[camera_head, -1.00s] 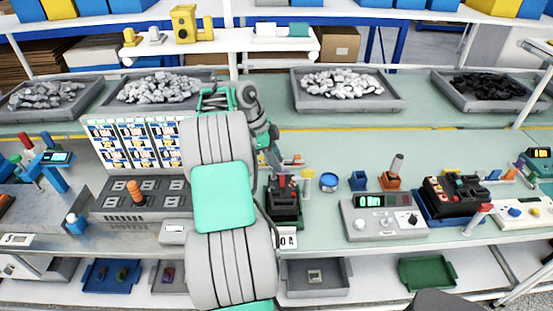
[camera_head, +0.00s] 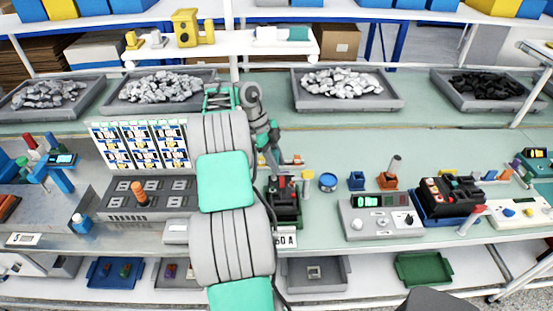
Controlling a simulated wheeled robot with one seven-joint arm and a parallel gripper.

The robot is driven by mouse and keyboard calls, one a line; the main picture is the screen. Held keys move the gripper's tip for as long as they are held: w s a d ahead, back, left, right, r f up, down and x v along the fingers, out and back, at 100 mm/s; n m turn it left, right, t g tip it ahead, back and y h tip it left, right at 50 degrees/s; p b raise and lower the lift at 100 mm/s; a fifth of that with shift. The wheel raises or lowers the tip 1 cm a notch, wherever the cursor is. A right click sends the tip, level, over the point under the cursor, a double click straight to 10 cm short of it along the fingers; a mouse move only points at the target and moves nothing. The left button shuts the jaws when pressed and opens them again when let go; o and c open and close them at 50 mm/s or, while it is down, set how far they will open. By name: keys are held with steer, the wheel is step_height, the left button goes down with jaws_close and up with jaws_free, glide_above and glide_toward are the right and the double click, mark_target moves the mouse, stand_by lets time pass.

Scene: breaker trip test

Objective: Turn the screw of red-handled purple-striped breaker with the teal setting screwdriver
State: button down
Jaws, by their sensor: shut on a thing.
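A black breaker with a red handle (camera_head: 284,190) sits in a dark holder right of my arm, above a label ending in "0 A". Another red-and-black unit (camera_head: 446,190) stands in a blue cradle at the right. I cannot make out a purple stripe on either. My gripper (camera_head: 276,158) is small and partly hidden, behind and above the nearer breaker. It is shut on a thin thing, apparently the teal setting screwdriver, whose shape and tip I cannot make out. I cannot tell whether it touches the breaker.
A grey meter box (camera_head: 384,217) with a green display, a blue round tin (camera_head: 327,181) and small blue and orange holders stand right of the breaker. A grey socket panel (camera_head: 140,200) stands left of my arm. Trays of rock (camera_head: 346,107) line the back. Green bench shows between them.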

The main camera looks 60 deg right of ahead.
stand_by(0.3)
steer(key=shift+r+m+y+p, duration=0.1)
steer(key=shift+m+y+p, duration=0.2)
steer(key=shift+m+p, duration=0.4)
steer(key=shift+a+m, duration=0.1)
steer(key=shift+m, duration=0.2)
steer(key=shift+f+m+y, duration=0.2)
steer(key=shift+m+y, duration=0.3)
steer(key=shift+m, duration=0.4)
steer(key=shift+a+r, duration=0.1)
steer(key=shift+w, duration=0.1)
